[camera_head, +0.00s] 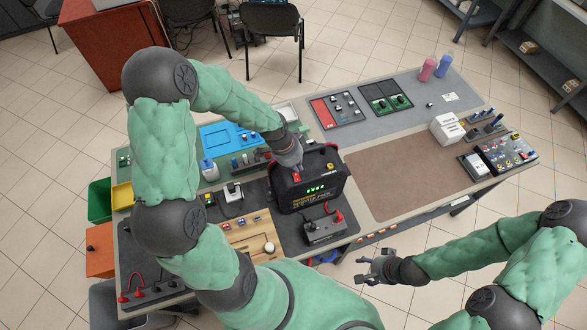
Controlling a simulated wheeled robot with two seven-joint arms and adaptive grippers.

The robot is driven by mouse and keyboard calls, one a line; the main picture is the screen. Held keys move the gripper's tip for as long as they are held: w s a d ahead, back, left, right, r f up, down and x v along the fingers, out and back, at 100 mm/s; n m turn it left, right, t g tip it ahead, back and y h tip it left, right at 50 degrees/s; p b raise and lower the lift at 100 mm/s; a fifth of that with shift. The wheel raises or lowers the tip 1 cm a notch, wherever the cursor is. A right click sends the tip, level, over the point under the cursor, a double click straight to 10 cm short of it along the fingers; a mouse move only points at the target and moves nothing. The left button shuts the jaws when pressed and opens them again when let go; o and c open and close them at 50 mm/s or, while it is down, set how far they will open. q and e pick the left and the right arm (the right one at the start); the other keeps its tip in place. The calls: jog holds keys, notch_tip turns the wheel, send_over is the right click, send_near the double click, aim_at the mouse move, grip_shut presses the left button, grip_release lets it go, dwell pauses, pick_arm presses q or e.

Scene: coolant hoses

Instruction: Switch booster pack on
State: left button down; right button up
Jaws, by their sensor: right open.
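The black booster pack (312,199) stands upright on the table, with yellow lettering and a row of lit green lights (317,188) on its front. A red part (297,177) shows on its top left and a yellow part (330,167) on its top right. My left gripper (294,167) points down at the pack's top, right behind the red part; I cannot tell whether it touches. Its fingers are too small and partly hidden to judge. My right gripper (375,268) is open and empty, off the table's front edge.
A dark battery-like box (323,229) with a red clamp sits in front of the pack. A blue tray (226,134) and small tools lie to the left. A brown mat (404,176) on the right is bare. Switch panels (340,109) stand behind.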

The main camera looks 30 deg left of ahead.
pick_arm(q)
jog(key=s+r+b, duration=0.1)
jog(key=s+r, duration=0.2)
jog(key=r, duration=0.6)
jog(key=shift+s+a+r, duration=0.2)
jog(key=shift+s+a, duration=0.05)
